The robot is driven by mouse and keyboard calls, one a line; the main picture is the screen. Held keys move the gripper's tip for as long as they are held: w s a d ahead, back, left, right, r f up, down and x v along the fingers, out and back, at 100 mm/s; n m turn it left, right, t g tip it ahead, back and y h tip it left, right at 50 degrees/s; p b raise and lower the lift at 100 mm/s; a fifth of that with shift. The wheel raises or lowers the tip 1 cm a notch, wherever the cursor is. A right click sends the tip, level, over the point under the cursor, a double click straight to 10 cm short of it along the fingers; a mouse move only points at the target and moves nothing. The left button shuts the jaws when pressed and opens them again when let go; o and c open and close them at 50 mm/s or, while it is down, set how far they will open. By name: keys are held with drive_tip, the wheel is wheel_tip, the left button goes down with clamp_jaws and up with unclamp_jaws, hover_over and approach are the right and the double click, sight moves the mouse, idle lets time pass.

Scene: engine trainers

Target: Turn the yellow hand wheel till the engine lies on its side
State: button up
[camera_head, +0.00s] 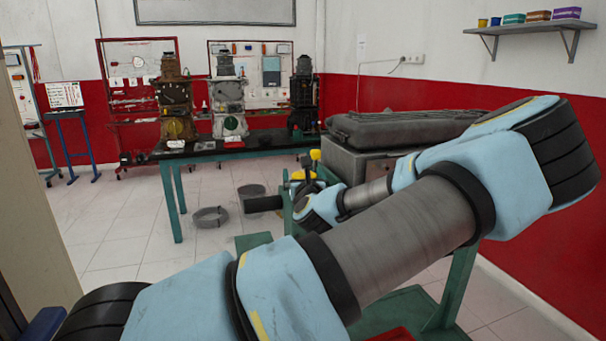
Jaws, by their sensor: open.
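The yellow hand wheel shows only as small yellow parts (315,155) at the middle of the view, left of the grey box. The rest of it is hidden behind my arm. My gripper (306,187) is a small dark shape at the end of my pale blue wrist, close to these yellow parts. It is open; its fingers are hard to make out, and I cannot tell whether they touch the wheel.
A green-legged bench (176,205) at the back carries several other engines. A grey ring (210,217) and a grey round container (251,190) are on the tiled floor. A red wall is close on the right, with a shelf (530,27) high up. Floor at left is clear.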

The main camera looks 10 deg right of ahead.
drive_tip(key=c, duration=1.2)
drive_tip(key=shift+m+h, duration=0.3)
drive_tip(key=shift+h, duration=0.2)
